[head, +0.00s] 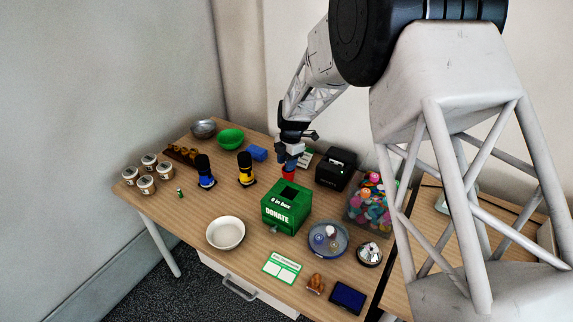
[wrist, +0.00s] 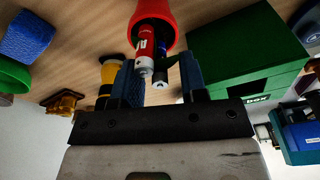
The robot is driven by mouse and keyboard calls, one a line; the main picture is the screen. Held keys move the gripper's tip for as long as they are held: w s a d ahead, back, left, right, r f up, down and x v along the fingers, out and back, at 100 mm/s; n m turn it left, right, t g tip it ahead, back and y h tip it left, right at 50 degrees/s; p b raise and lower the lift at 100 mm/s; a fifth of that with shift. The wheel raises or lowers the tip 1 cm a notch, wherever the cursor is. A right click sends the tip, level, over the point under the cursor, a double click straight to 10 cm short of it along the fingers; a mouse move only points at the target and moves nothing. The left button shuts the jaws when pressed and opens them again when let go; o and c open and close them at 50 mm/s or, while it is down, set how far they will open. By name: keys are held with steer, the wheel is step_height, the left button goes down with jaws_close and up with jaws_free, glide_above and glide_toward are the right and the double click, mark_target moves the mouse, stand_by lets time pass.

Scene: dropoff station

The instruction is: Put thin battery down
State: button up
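A red cup (wrist: 153,12) holds a red battery (wrist: 145,48) and a dark, thin battery (wrist: 160,72) beside it, their ends pointing toward my gripper in the wrist view. My gripper (wrist: 164,78) has its two blue fingers apart, on either side of the battery ends. I see space beside the dark battery and no clear grip on it. In the head view my gripper (head: 291,150) is above the red cup (head: 289,171), behind the green donation box (head: 287,207). A small green upright item (head: 179,192), possibly a battery, stands at the left.
Two guard figures (head: 205,172) (head: 246,170) stand left of the cup. A black box (head: 336,169) and a bin of colourful balls (head: 371,203) stand to the right. Table left of the white bowl is clear.

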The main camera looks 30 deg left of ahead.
step_height(320, 180, up, 11)
steer(key=w, duration=0.1)
steer(key=shift+w+d, duration=0.25)
steer(key=shift+d, duration=0.05)
steer(key=shift+f, duration=0.1)
stand_by(0.8)
steer(key=s+d+r+m+t, duration=0.15)
steer(key=d+r+m, duration=0.4)
steer(key=d, duration=0.65)
steer(key=s+d+r+m, duration=0.35)
steer(key=d+r, duration=0.35)
steer(key=d, duration=0.4)
steer(key=s+d+r+m+t, duration=0.15)
steer(key=d+r+m, duration=0.45)
steer(key=d, duration=0.6)
steer(key=s+d+r+m, duration=0.2)
steer(key=s+d+m, duration=0.6)
steer(key=s+d, duration=0.6)
steer(key=s+d+f+m+t, duration=0.1)
steer(key=s+d+f+m, duration=0.2)
steer(key=s+d+m, duration=0.6)
steer(key=shift+s+d+h, duration=0.4)
steer(key=shift+s+d, duration=0.75)
steer(key=shift+s, duration=1.55)
